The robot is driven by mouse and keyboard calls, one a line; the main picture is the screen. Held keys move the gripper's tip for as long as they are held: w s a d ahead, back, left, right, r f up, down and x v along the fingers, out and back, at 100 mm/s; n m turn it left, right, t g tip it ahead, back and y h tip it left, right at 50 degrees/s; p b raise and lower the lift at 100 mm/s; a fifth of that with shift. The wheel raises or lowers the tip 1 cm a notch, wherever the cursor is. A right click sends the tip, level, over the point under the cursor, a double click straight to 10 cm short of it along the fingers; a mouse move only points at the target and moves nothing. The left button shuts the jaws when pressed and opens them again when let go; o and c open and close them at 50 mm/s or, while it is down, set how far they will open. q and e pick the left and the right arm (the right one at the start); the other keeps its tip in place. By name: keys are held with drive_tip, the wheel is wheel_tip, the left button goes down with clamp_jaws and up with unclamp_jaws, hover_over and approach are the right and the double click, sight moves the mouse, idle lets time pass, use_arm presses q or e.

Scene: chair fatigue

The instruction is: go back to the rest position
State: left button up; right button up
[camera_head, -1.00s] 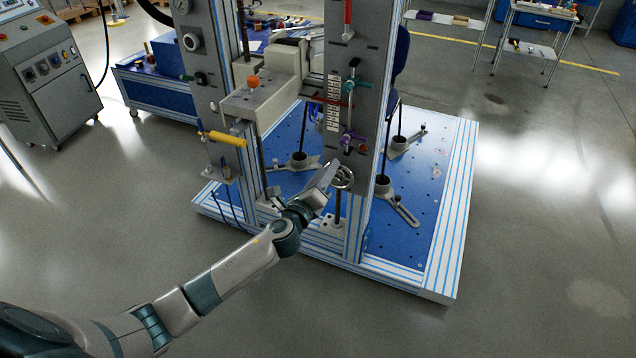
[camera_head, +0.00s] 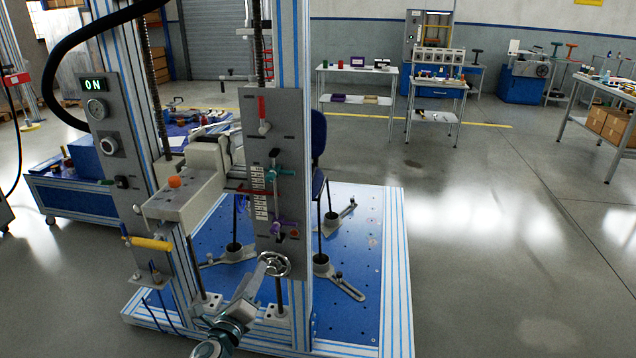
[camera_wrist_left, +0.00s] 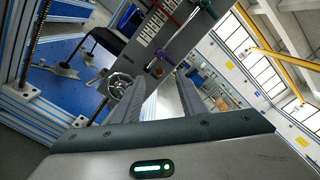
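My left gripper (camera_head: 264,264) reaches in from the bottom of the head view, in front of the test stand's right post. It overlaps the metal handwheel (camera_head: 276,265) there. In the left wrist view, its two fingers (camera_wrist_left: 168,86) stand apart with nothing between them, so it is open. The handwheel (camera_wrist_left: 119,86) shows just left of the fingers, outside the gap; I cannot tell whether they touch. My right gripper is not in view.
The test stand stands on a blue, white-edged base plate (camera_head: 394,260). A control panel (camera_head: 275,170) with levers and a lit ON display (camera_head: 94,85) are on its posts. A blue tool cart (camera_head: 70,195) is at left. The floor at right is clear.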

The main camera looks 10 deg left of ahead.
use_arm(q)
drive_tip(key=s+d+f+n+g, duration=0.1)
drive_tip(key=s+f+n+g, duration=0.35)
drive_tip(key=f, duration=0.95)
drive_tip(key=s+d+f+n+g, duration=0.1)
drive_tip(key=s+f+n+g, duration=0.1)
drive_tip(key=s+f+n, duration=0.9)
drive_tip(key=s+d+f+n+g, duration=0.2)
drive_tip(key=s+d+f+n, duration=0.1)
drive_tip(key=s+f, duration=0.9)
drive_tip(key=s+d+f+n+g+h, duration=0.1)
drive_tip(key=s+d+f+n+g, duration=0.2)
drive_tip(key=s+f, duration=1)
drive_tip(key=n, duration=0.3)
drive_tip(key=shift+d, duration=0.2)
drive_tip(key=shift+s, duration=0.1)
